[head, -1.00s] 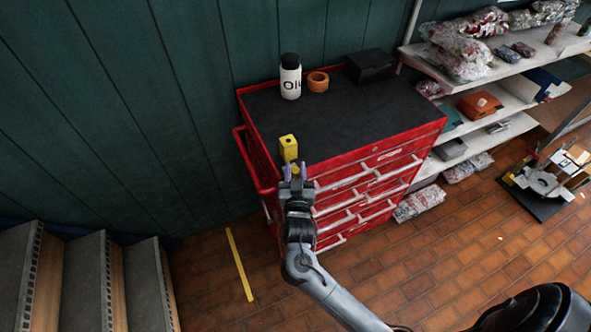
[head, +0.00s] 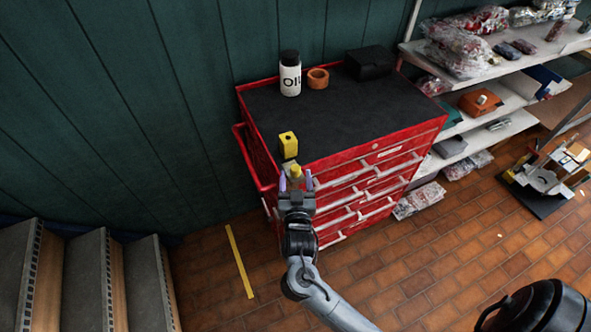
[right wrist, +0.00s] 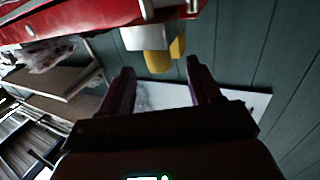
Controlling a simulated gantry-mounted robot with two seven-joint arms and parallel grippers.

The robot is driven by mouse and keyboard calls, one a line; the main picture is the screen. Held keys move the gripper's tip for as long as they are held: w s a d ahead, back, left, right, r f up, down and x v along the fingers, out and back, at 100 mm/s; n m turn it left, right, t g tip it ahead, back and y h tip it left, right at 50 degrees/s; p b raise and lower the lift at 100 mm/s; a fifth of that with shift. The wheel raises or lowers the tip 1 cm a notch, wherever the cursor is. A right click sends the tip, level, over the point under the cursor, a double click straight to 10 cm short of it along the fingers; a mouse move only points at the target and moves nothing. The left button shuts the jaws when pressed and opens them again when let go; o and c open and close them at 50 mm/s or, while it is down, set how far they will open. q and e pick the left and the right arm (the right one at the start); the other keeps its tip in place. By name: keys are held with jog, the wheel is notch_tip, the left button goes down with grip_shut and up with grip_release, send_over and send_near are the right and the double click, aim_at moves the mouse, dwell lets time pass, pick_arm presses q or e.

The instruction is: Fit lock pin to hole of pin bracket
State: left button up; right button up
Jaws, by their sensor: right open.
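A yellow block with a dark hole (head: 288,144) stands at the front left edge of the red cabinet's top; I take it for the pin bracket. A small yellow piece (head: 295,171), which looks like the lock pin, shows just in front of it, between my right fingertips. My right gripper (head: 296,181) is open, fingers on either side of this piece. In the right wrist view a rounded yellow end (right wrist: 157,61) against a pale grey block lies beyond the open fingers, apart from them. Whether the pin sits in a hole cannot be told. My left gripper is out of view.
The red cabinet (head: 350,172) has a black top with a white bottle (head: 290,76), an orange ring (head: 318,79) and a black box (head: 369,64) at the back. Shelves (head: 505,70) stand to the right, steps (head: 90,280) at the lower left.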

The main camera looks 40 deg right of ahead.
jog(key=v, duration=0.7)
jog(key=s+d+f+n+y, duration=0.3)
jog(key=s+n+y, duration=0.1)
jog(key=s+a+f+n+g+y, duration=0.3)
jog(key=s+a+g+y, duration=0.15)
jog(key=s, duration=0.25)
jog(key=s+a+f+n+g+y, duration=0.25)
jog(key=s+a+g, duration=0.2)
jog(key=s, duration=0.25)
notch_tip(320, 180, up, 26)
jog(key=g+p, duration=0.1)
jog(key=p, duration=2.5)
jog(key=shift+s+d+y+p, duration=0.2)
jog(key=shift+s+y+p, duration=0.1)
jog(key=shift+s, duration=0.1)
